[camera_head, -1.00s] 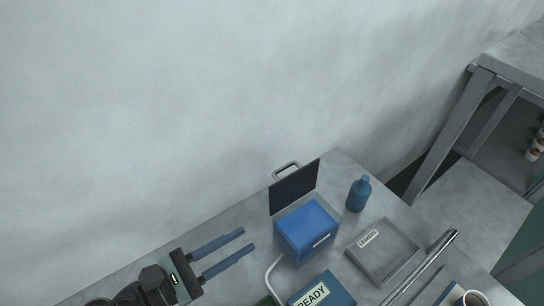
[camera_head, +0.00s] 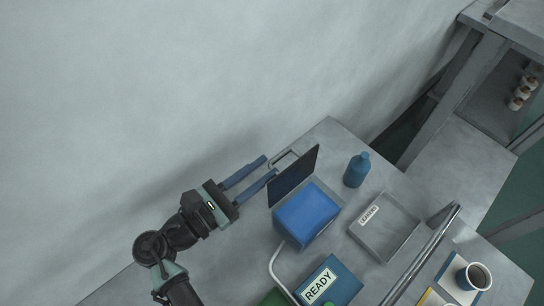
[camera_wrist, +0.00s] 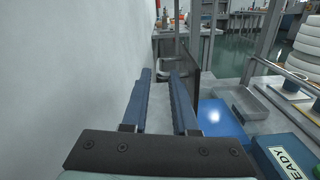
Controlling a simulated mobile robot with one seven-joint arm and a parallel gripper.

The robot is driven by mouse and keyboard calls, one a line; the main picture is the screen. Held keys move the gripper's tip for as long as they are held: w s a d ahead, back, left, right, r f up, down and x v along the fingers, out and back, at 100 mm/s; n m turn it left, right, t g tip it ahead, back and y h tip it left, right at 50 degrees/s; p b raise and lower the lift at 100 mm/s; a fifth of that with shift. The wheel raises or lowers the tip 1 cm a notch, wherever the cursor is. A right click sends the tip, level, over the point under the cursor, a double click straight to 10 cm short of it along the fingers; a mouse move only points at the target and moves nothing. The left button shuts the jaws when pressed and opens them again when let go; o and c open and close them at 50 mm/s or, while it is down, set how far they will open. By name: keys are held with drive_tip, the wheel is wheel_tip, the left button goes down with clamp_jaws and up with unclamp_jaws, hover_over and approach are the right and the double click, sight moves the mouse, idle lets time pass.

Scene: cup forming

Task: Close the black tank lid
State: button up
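The black tank lid (camera_head: 296,176) stands upright, open, at the back edge of the blue tank (camera_head: 308,214). A grey handle (camera_head: 286,158) juts from the lid's far side. My gripper (camera_head: 268,168) is open, its two blue fingers apart and pointing at the handle side of the lid, very near it. In the wrist view my gripper (camera_wrist: 160,80) has its fingers apart with nothing clearly between them. The lid (camera_wrist: 193,72) is just right of the right finger there. I cannot tell whether a finger touches the lid or handle.
A blue bottle (camera_head: 356,170) and a grey labelled tray (camera_head: 388,228) stand right of the tank. A blue READY box (camera_head: 334,284) is in front. The wall is close behind the lid.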

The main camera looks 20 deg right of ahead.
sight(272, 161)
drive_tip(key=shift+x, duration=1.65)
clamp_jaws()
